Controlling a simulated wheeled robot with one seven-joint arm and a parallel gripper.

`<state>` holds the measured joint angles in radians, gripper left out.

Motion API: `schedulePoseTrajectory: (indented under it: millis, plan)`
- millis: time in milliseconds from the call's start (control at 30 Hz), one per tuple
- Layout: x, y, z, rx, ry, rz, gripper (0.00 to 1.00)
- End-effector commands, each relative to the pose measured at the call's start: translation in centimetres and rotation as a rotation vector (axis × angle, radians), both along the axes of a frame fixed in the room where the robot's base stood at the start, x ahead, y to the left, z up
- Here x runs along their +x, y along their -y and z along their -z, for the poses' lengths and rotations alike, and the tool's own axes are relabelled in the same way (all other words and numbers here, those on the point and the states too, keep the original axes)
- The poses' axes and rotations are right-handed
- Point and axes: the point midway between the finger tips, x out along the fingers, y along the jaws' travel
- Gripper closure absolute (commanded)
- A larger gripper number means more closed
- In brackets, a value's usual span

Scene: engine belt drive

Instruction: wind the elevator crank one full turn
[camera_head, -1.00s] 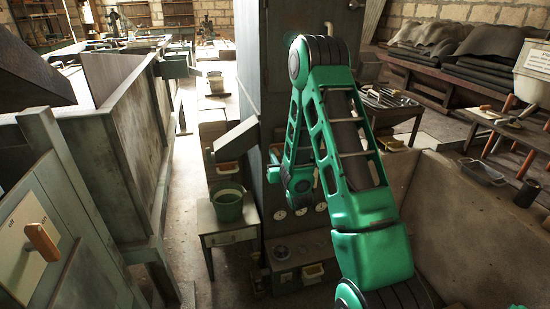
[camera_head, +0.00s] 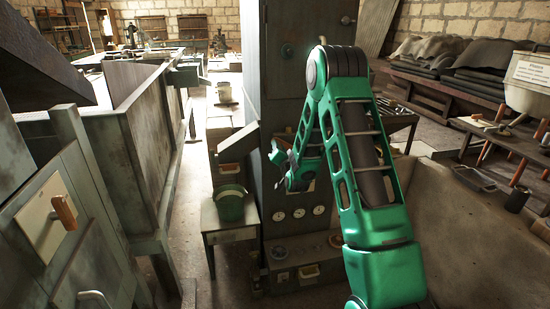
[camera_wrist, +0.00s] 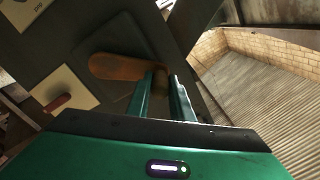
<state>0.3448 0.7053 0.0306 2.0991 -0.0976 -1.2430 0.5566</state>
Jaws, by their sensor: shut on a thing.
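In the wrist view, a brown wooden crank (camera_wrist: 122,68) stands out from a dark panel. My gripper (camera_wrist: 160,82) has its two green fingers closed around the crank's right end. The fingers partly hide that end, so the exact contact is not clear. In the head view, my green arm reaches down to the front of a tall dark cabinet (camera_head: 300,105). The held crank is hidden or too small to make out there.
A pale plate (camera_wrist: 68,92) with another reddish handle (camera_wrist: 57,104) shows beside the crank. At the far left, a wooden handle (camera_head: 64,212) sits on a pale plate.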

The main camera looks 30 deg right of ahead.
Motion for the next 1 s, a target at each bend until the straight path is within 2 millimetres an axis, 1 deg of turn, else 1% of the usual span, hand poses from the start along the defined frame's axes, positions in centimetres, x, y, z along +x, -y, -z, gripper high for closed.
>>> schedulePoseTrajectory:
  millis: [33,267,500,767,1000]
  plan:
    - [-0.1,0.6,-0.6,0.037,0.018,0.006,1.0]
    - [-0.1,1.4,-1.7,0.246,0.078,0.001,1.0]
    - [-0.4,2.8,-2.6,0.464,0.142,0.001,1.0]
    - [-0.8,4.4,-3.1,0.694,0.209,-0.002,1.0]
    - [-1.2,5.8,-3.1,0.871,0.257,-0.002,1.0]
